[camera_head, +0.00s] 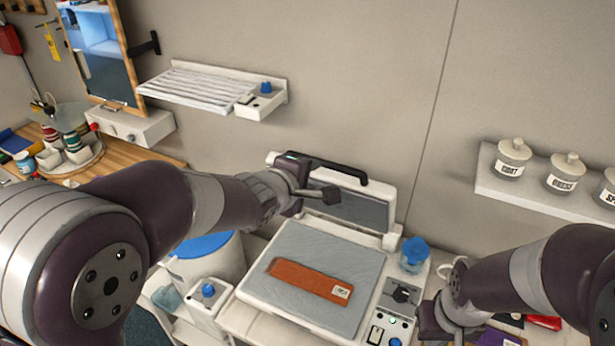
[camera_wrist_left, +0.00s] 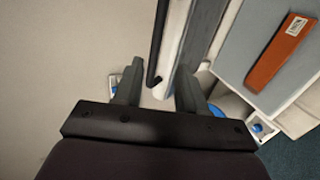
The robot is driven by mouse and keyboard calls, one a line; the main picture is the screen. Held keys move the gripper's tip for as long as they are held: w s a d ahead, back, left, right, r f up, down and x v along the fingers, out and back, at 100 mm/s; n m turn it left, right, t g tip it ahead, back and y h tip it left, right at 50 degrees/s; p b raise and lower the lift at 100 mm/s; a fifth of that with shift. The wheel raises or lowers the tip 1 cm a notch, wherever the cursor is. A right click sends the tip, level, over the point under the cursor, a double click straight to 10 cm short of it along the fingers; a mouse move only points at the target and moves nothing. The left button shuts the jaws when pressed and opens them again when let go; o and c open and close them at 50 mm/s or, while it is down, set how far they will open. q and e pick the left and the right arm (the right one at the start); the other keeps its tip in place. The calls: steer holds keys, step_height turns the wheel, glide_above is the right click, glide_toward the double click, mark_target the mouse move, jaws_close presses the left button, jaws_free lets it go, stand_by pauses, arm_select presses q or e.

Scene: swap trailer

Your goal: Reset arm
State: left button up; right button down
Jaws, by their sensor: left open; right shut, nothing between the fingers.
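My left gripper (camera_head: 318,182) is in front of the raised lid (camera_head: 348,207) of a press-like machine, close to the lid's black handle (camera_head: 335,169). It is open. In the left wrist view, the two fingers of my left gripper (camera_wrist_left: 158,88) stand apart, with the lid's edge and the black handle (camera_wrist_left: 157,45) showing beyond the gap. Nothing is held, and I cannot tell whether a finger touches the lid. My right gripper (camera_head: 445,325) is at the lower right, low beside the machine's control panel (camera_head: 399,293). It is shut and empty, its tips partly hard to see.
An orange strip (camera_head: 300,279) with a white label lies on the machine's grey plate (camera_head: 325,245). A blue-lidded jar (camera_head: 413,256) stands right of it. A slatted wall rack (camera_head: 195,86) is at upper left, and a shelf of white canisters (camera_head: 513,157) at right.

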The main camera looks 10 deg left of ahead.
arm_select(q)
steer(key=s+a+f+m+g+y+b, duration=0.2)
steer(key=s+a+f+m+g+b, duration=0.2)
steer(key=s+f, duration=0.7)
steer(key=s+a+f+m+g+y+b, duration=0.2)
steer(key=s+a+f+m+g+b, duration=0.3)
steer(key=f, duration=0.9)
steer(key=s+a+m+g, duration=0.1)
steer(key=s+a+m, duration=0.2)
steer(key=s+m, duration=0.2)
steer(key=shift+s, duration=0.4)
